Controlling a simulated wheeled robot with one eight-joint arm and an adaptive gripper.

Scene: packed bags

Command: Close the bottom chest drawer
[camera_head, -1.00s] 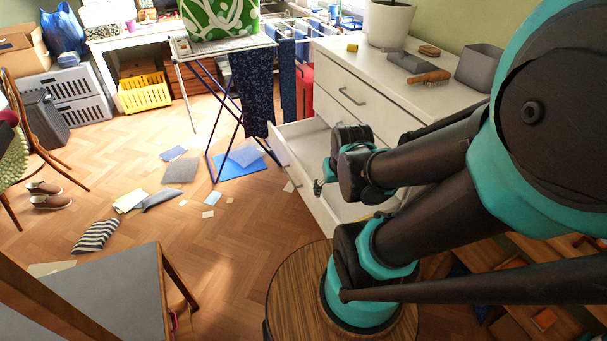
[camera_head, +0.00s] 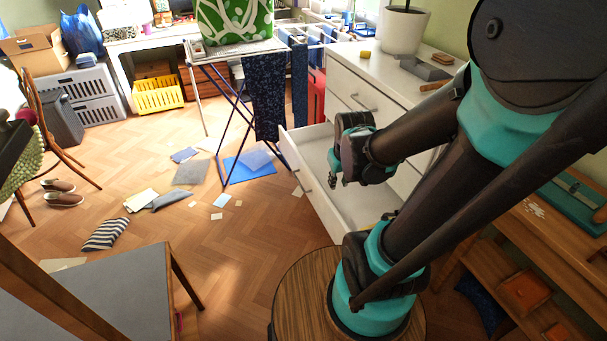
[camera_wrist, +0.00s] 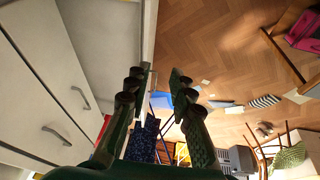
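The white chest of drawers (camera_head: 352,84) stands at the right in the head view. The open drawer also shows at the top of the wrist view (camera_wrist: 106,38). My gripper (camera_head: 333,182) is over the open drawer, close to its front panel. In the wrist view my gripper (camera_wrist: 160,72) has its two fingers apart, with nothing held between them. The drawer front's edge runs near the left fingertip; I cannot tell whether they touch. My arm hides part of the drawer and chest.
A drying rack (camera_head: 232,120) with dark cloths stands just beyond the drawer. Papers and a blue folder (camera_head: 250,163) lie on the floor to its left. A grey-seated chair (camera_head: 110,290) is at the front left. A wooden shelf unit (camera_head: 530,235) is at the right.

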